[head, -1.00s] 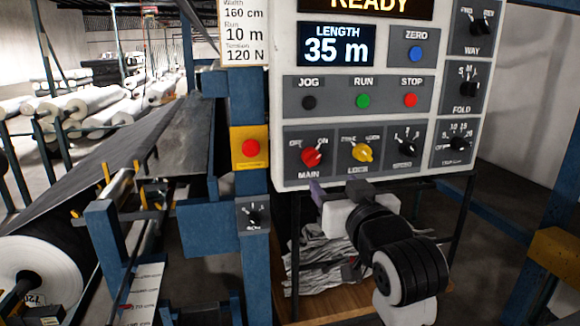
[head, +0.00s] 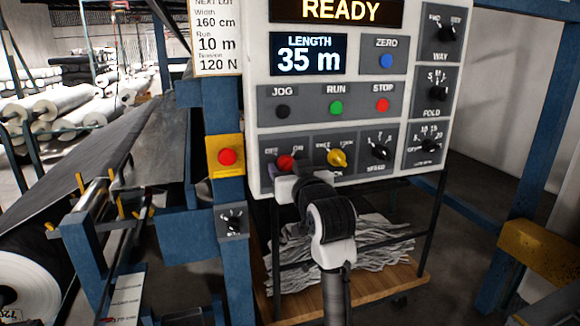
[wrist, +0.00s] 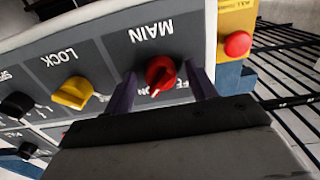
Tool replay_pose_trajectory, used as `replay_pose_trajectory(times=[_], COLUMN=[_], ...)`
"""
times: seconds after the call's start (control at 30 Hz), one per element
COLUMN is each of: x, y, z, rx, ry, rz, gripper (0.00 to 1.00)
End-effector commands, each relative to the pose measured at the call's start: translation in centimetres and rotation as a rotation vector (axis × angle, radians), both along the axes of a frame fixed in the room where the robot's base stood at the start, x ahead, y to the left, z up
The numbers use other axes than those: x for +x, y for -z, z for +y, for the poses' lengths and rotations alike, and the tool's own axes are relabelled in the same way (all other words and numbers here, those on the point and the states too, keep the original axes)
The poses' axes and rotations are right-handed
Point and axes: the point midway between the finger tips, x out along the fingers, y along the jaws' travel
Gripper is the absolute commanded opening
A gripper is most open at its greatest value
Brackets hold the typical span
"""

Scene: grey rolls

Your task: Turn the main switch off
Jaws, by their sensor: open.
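The main switch is a red knob (head: 286,161) at the lower left of the control panel, partly hidden by my gripper in the head view. In the wrist view, turned upside down, the red knob (wrist: 160,72) shows under the word MAIN, its white mark pointing down and slightly left. The OFF and ON labels there are partly covered. My gripper (head: 285,172) is at the panel's lower left. In the wrist view my gripper (wrist: 162,76) is open, one purple finger on each side of the knob with gaps visible; I cannot tell whether the tips reach its depth.
The yellow LOCK knob (head: 337,158) is just right of the main switch. A red stop button on a yellow plate (head: 227,157) is to the left on a blue post. A wooden shelf (head: 385,284) with crumpled grey material stands below the panel.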

Motion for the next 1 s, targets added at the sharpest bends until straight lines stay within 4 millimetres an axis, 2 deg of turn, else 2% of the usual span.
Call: replay_pose_trajectory(times=[0.23, 0.57, 1.0], x=[0.05, 0.03, 0.01], y=[-0.01, -0.01, 0.09], z=[0.05, 0.04, 0.01], rx=[0.0, 0.0, -0.091], ry=[0.0, -0.001, 0.0], rz=[-0.001, -0.001, -0.031], gripper=[0.57, 0.14, 0.12])
